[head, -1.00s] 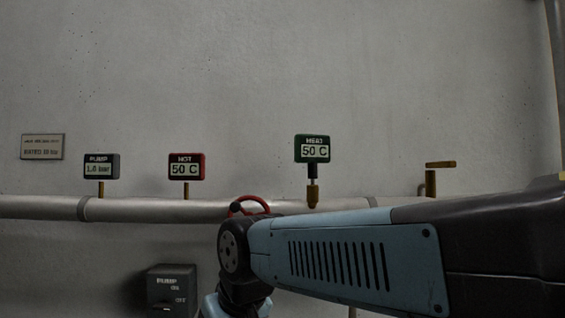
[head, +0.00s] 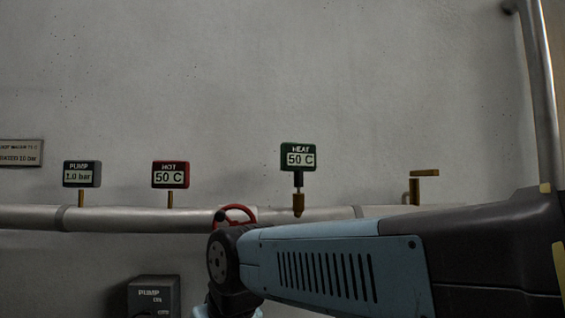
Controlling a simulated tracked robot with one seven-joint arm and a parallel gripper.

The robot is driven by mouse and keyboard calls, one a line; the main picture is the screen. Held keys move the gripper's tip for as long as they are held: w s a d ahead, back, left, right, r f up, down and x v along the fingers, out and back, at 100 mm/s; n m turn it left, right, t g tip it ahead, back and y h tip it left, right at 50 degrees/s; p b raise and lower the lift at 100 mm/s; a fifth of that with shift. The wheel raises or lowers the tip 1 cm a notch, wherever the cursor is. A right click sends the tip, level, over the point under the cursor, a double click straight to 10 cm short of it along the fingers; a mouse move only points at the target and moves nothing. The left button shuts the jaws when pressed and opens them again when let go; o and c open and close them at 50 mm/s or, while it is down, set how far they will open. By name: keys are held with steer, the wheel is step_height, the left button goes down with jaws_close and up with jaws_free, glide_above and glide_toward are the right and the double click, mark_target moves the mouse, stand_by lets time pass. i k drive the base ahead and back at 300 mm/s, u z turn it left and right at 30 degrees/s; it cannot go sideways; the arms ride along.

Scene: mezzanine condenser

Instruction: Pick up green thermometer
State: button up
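The green thermometer (head: 298,157) stands upright on a brass fitting (head: 298,204) on the horizontal pipe, right of centre in the head view. Its display reads 50 C under the word HEAT. My blue and black arm crosses the lower right, in front of and below the thermometer. My gripper is not in view; the arm runs out of the picture at the bottom, left of the thermometer.
A grey pump gauge (head: 82,174) and a red HOT thermometer (head: 171,175) stand on the same pipe (head: 140,218). A red valve wheel (head: 234,216) shows behind my arm. A brass lever (head: 424,174) is at right. A dark pump switch box (head: 153,296) is low left.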

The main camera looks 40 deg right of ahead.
mark_target(298, 158)
steer(key=u, duration=1.2)
steer(key=i, duration=0.1)
steer(key=z, duration=3.4)
steer(key=i, duration=0.25)
steer(key=z, duration=2.5)
steer(key=k, duration=0.85)
steer(key=u, duration=0.4)
steer(key=k, duration=1.4)
steer(key=u, duration=0.3)
